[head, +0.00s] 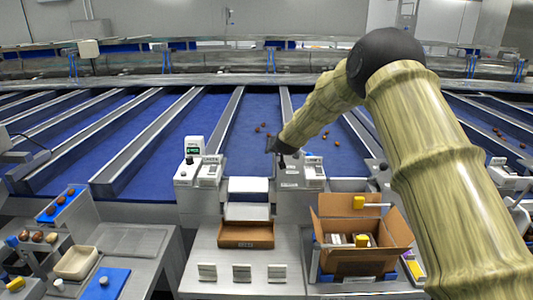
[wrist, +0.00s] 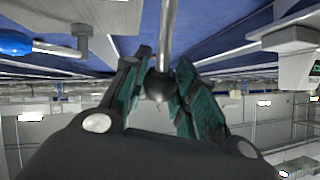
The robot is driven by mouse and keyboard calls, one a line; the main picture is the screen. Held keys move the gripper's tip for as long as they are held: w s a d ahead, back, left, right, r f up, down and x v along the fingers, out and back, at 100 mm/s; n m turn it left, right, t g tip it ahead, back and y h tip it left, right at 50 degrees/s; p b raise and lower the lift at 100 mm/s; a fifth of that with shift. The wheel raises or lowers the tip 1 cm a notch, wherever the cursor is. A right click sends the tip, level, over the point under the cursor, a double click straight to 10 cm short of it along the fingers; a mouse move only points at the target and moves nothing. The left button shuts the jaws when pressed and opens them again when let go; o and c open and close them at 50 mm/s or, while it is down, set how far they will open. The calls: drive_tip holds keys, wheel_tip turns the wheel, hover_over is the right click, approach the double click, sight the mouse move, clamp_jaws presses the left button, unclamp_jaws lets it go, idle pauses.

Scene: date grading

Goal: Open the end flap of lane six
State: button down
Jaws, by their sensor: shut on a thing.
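In the wrist view my gripper (wrist: 160,78) has its two teal-padded fingers closed around a dark round knob (wrist: 157,88) at the end of a metal rod (wrist: 166,35). In the head view my gripper (head: 279,149) is at the front end of a blue lane (head: 258,115), just above a grey control box (head: 291,177). The knob is too small to make out there. A white chute (head: 248,186) stands at the lane's front end, left of my gripper. I cannot read a lane number or tell whether the flap is open or closed.
A shallow brown tray (head: 246,234) sits below the chute. An open cardboard box (head: 361,232) stands to its right. Another control box (head: 187,172) with a green display is left of the chute. Metal dividers (head: 229,118) separate the lanes.

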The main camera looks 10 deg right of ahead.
drive_tip(key=shift+w+d+r, duration=0.2)
drive_tip(key=shift+w+d, duration=0.05)
drive_tip(key=shift+w, duration=0.15)
drive_tip(key=shift+r, duration=0.15)
drive_tip(key=c, duration=1.5)
unclamp_jaws()
drive_tip(key=shift+w, duration=0.1)
drive_tip(key=o, duration=0.4)
drive_tip(key=shift+c, duration=0.2)
drive_tip(key=shift+o, duration=0.2)
drive_tip(key=shift+f, duration=0.35)
drive_tip(key=shift+a, duration=0.15)
drive_tip(key=v, duration=1.2)
